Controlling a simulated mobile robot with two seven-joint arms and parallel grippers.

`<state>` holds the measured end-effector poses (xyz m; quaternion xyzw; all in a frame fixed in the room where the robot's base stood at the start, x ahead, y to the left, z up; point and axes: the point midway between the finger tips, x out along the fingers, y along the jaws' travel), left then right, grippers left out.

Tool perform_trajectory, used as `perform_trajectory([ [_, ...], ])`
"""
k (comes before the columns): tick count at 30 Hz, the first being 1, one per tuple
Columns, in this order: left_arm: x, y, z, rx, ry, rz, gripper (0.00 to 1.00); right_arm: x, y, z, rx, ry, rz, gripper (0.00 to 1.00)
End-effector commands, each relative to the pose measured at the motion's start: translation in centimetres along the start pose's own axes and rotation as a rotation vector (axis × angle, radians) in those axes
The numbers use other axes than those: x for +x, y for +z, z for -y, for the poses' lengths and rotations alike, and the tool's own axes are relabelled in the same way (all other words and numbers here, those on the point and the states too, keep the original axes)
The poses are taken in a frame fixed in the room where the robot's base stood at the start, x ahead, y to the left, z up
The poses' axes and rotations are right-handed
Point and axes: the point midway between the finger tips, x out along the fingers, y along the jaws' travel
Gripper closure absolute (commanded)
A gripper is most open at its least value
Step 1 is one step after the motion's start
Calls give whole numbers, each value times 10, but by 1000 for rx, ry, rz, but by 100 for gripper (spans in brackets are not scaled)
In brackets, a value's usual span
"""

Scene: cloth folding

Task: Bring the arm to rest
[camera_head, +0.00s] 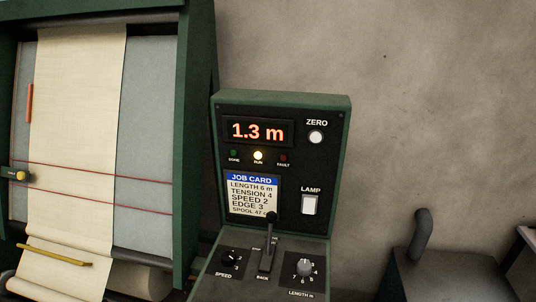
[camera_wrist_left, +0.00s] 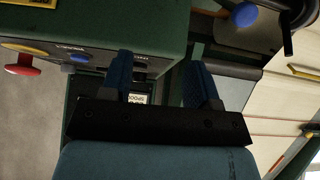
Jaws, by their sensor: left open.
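My left gripper (camera_wrist_left: 161,80) shows in the left wrist view with its two blue fingers spread apart. It is open, and nothing shows between the fingertips. Behind the fingers are the side of a green machine housing (camera_wrist_left: 90,110) and a dark panel with a small white label. Neither gripper shows in the head view, and my right gripper is in neither view.
Cream cloth (camera_head: 75,110) hangs in a green frame (camera_head: 195,130) at left. A grey curved pipe (camera_head: 420,235) stands at right.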

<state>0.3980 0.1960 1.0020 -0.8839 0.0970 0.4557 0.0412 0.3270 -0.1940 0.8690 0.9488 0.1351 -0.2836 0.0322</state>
Motion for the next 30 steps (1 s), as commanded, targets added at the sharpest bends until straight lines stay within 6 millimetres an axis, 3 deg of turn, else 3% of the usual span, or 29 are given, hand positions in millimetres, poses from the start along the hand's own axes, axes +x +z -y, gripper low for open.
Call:
perform_trajectory([
  [1,-10,19,6,-6,-8,42,45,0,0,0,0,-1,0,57],
  [6,-38,63,21,-13,-34,157,45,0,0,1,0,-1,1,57],
  [15,-85,120,38,-17,-65,313,45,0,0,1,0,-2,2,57],
  [30,2,111,17,24,-12,-12,45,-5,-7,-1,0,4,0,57],
])
